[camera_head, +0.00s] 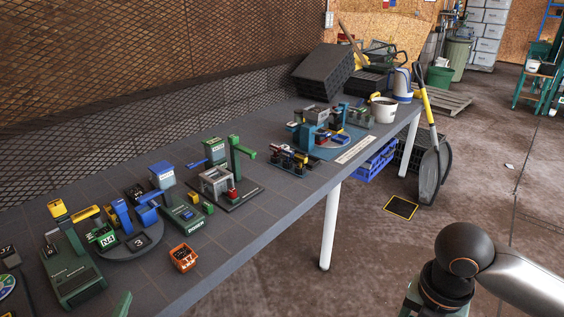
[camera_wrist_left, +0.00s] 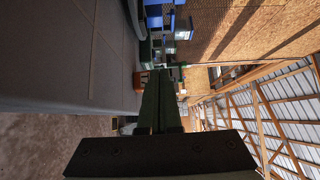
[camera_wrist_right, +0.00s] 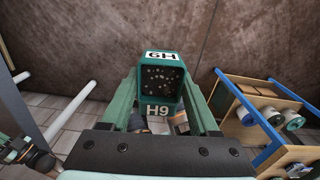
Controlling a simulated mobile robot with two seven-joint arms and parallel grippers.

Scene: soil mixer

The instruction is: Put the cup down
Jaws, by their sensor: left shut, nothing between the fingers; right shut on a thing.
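A green cup (camera_wrist_right: 158,109) marked H9, with dark grains inside, shows in the right wrist view. My right gripper (camera_wrist_right: 160,85) is shut on it, one finger on each side. Its open top faces the camera, and brown floor shows beyond it. Neither this cup nor the right fingertips show in the head view, where my right arm is at the lower right. My left gripper (camera_head: 122,303) shows as a green tip at the bottom edge of the head view. In the left wrist view its fingers (camera_wrist_left: 161,73) are shut together and empty, alongside the table.
The dark table (camera_head: 262,216) holds an orange cup (camera_head: 183,258), a green N4 cup (camera_head: 103,236), several small machines and a white bucket (camera_head: 384,110). Bare table surrounds the orange cup. A wooden cart with blue edges (camera_wrist_right: 240,105) stands right of the held cup in the right wrist view.

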